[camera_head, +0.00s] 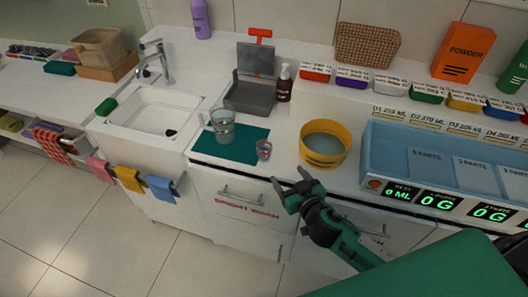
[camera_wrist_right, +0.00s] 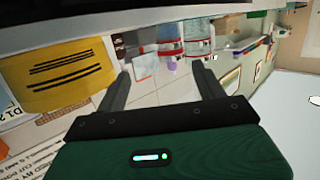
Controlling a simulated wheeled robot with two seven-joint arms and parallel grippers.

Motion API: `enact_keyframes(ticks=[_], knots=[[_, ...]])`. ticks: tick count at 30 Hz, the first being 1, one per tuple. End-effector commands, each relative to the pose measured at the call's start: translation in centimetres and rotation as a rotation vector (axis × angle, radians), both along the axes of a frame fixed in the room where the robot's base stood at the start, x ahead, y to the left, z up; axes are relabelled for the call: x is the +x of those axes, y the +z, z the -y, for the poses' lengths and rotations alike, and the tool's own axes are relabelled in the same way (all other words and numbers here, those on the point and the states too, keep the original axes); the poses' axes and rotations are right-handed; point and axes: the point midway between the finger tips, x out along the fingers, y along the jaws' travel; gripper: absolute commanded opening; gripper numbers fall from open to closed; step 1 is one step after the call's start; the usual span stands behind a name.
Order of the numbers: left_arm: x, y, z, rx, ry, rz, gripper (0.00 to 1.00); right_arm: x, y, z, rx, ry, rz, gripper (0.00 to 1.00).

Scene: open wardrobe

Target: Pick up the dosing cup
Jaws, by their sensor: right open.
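A small clear cup with red markings, which I take as the dosing cup (camera_head: 264,149), stands upright at the right edge of a teal mat (camera_head: 228,150) on the white counter. A larger clear jug with red markings (camera_head: 222,127) stands on the mat to its left. My right gripper (camera_head: 289,183) is open and empty, in front of the counter edge and apart from the cup. In the right wrist view the open fingers (camera_wrist_right: 161,76) show clear vessels with red bands (camera_wrist_right: 170,42) beyond them; I cannot tell which is which. My left gripper is not in view.
A yellow round container (camera_head: 326,144) stands right of the cup; a yellow surface with black stripes (camera_wrist_right: 65,73) shows in the wrist view. A blue tray with scales (camera_head: 405,150) is further right. A grey bin (camera_head: 250,97) and brown bottle (camera_head: 284,84) stand behind; a sink (camera_head: 155,112) is left.

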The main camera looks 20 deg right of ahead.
Motion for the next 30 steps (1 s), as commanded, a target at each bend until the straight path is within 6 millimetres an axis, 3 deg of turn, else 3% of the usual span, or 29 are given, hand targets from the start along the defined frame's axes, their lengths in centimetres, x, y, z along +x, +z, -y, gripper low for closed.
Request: enact_keyframes(ticks=[8,21,30], knots=[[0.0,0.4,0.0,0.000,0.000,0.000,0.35,1.9,0.2,-1.0,0.016,0.076,0.044,0.71],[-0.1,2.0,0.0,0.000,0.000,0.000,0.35,8.2,-0.8,-2.3,0.017,0.073,0.041,0.71],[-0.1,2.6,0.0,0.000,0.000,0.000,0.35,9.9,-1.0,-2.6,0.017,0.072,0.042,0.71]])
